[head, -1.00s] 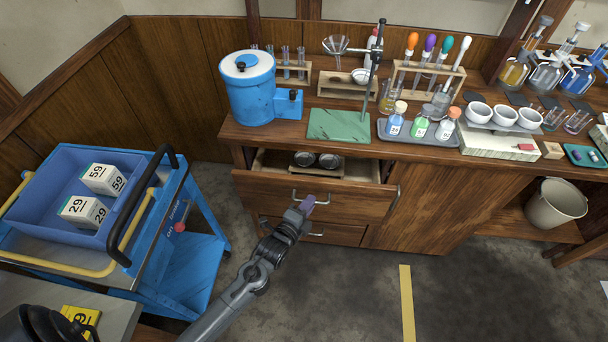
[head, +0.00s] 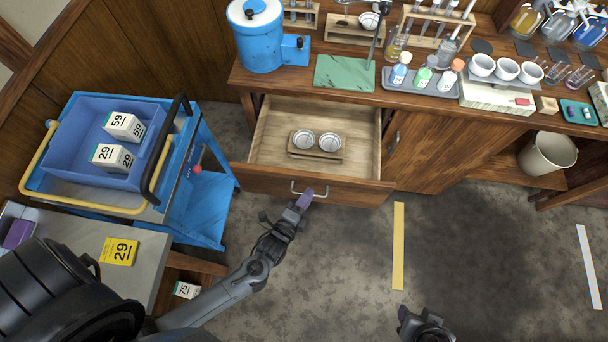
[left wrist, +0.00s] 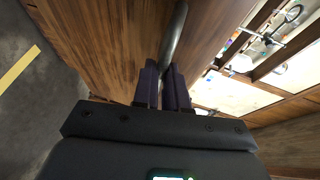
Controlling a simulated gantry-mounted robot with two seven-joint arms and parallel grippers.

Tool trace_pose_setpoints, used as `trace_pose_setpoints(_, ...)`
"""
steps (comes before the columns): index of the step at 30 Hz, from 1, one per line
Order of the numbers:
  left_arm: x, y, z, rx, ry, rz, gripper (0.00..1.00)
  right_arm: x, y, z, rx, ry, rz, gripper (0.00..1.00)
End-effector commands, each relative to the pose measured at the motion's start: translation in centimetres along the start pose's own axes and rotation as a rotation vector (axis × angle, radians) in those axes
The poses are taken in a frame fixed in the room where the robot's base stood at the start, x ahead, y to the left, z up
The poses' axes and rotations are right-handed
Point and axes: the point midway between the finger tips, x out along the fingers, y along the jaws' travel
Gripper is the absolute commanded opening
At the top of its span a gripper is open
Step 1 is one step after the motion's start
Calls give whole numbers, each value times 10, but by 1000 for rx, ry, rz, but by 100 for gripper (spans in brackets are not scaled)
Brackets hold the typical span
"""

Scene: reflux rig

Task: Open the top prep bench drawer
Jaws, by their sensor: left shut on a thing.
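The top drawer (head: 270,181) of the wooden prep bench (head: 300,82) is pulled well out, and its pale inside shows. A small wooden rack with two round metal items (head: 317,145) sits in it. My left gripper (head: 304,199) is at the drawer's metal handle (head: 312,192). In the left wrist view its purple fingers (left wrist: 163,85) are shut on the handle bar (left wrist: 175,35), in front of the wooden drawer front. A dark part of my right arm shows at the bottom edge of the head view; its fingers cannot be made out.
A blue cart (head: 205,200) with a blue bin (head: 95,140) and numbered boxes stands left of the drawer. Bottles on a tray (head: 420,86) and white cups stand on the bench top. The floor (head: 340,260) before the drawer is clear.

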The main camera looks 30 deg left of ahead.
Motion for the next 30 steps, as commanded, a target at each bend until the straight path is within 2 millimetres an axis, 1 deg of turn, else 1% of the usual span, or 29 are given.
trace_pose_setpoints(8, 0, -1, 0, 0, -2, -2, 0, 0, -1, 0, 3, 0, -3, 48)
trace_pose_setpoints(9, 0, -1, 0, 0, -2, -2, 14, 0, -1, 0, 3, 0, -3, 48)
trace_pose_setpoints(11, 0, -1, 0, 0, -1, -2, 23, 0, -1, 0, 3, 0, -3, 48)
trace_pose_setpoints(12, 0, -1, 0, 0, -1, -2, 29, 0, -1, 0, 3, 0, -3, 48)
trace_pose_setpoints(14, 0, 0, 0, 0, -1, -1, 37, 0, -1, 0, 3, 0, -3, 48)
trace_pose_setpoints(23, -1, 0, 0, 0, -1, 0, 37, 0, 1, 0, -3, -1, 2, 48)
trace_pose_setpoints(26, -6, 0, 0, 0, 0, 1, 37, -1, 1, 0, -6, -1, 5, 48)
trace_pose_setpoints(30, -22, 0, 0, 0, 0, 4, 37, -4, 2, -1, -7, -1, 5, 48)
